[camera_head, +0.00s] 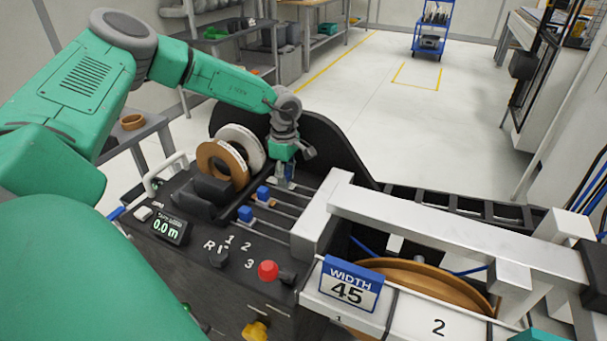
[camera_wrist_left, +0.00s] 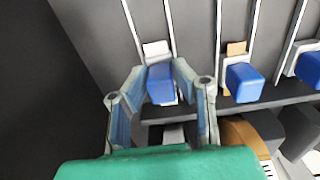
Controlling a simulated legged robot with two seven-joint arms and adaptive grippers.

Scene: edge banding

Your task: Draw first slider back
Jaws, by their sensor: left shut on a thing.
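Several blue-knobbed sliders sit on parallel rails on the dark machine top. My left gripper (camera_head: 285,182) reaches down over the farthest rail in the head view. In the left wrist view its two fingers are closed around the blue knob of the first slider (camera_wrist_left: 160,86), one finger on each side. In the head view the gripper mostly hides that knob. The second slider (camera_head: 263,193) and the third slider (camera_head: 245,214) stand free; in the left wrist view they are to the right of the held one. My right gripper is not in view.
Tape rolls (camera_head: 222,163) stand left of the gripper, close to it. A "WIDTH 45" sign (camera_head: 349,285) and a metal beam (camera_head: 430,222) lie to the right.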

